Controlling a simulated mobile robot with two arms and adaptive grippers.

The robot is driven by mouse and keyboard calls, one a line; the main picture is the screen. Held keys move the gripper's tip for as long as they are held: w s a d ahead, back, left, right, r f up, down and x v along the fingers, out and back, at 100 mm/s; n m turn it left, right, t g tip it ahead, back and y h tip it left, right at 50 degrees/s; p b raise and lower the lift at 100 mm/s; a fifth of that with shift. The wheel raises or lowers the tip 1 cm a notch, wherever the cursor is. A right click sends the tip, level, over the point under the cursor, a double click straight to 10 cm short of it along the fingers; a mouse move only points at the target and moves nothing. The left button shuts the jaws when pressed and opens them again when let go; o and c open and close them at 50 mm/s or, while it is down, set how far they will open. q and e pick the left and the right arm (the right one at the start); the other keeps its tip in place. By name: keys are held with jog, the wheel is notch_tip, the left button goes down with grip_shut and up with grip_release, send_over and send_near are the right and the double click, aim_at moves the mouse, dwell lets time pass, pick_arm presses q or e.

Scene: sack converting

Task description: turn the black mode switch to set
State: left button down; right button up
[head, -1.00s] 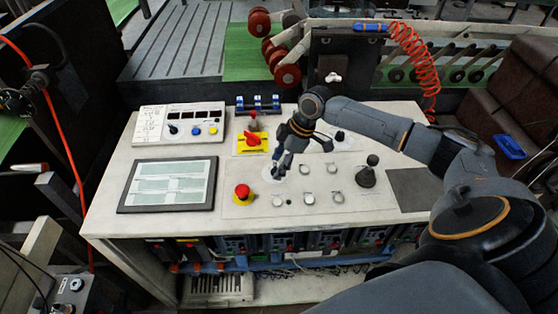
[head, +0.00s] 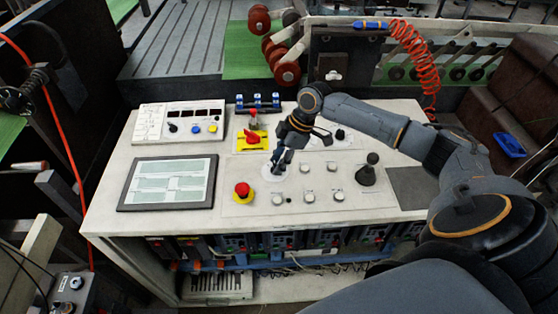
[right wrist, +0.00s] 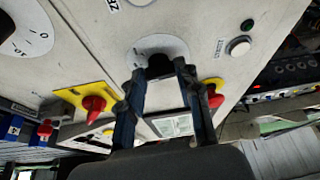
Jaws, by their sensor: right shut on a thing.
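The black mode switch (right wrist: 160,66) sits on a round grey dial plate (right wrist: 177,47) on the sloped-looking panel top in the right wrist view. My right gripper (right wrist: 160,74) has one finger on each side of its knob and is shut on it. In the head view my right gripper (head: 278,170) reaches down to the switch's round pale plate (head: 267,175) and hides most of the knob. The marks on the plate are too small and covered to read, so I cannot tell which position the switch points to. My left gripper is not in view.
A red emergency button (head: 242,191) and a red rotary handle on a yellow plate (head: 252,139) stand close by. Several white push buttons (head: 308,197) and a black joystick (head: 370,170) are to the right. A flat screen (head: 169,183) lies to the left.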

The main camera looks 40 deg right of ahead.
jog(key=n+g, duration=0.1)
jog(key=n, duration=0.2)
jog(key=shift+w+y+b, duration=0.2)
jog(key=shift+y+b, duration=0.1)
jog(key=shift+b, duration=0.1)
jog(key=shift+w+n+g+b, duration=0.2)
jog(key=shift+n+g+b, duration=0.65)
jog(key=shift+n, duration=1.45)
jog(key=o, duration=1.2)
jog(key=shift+c, duration=0.2)
jog(key=shift+d+r, duration=0.1)
jog(key=shift+r, duration=0.05)
jog(key=v, duration=1.1)
jog(key=shift+r, duration=0.35)
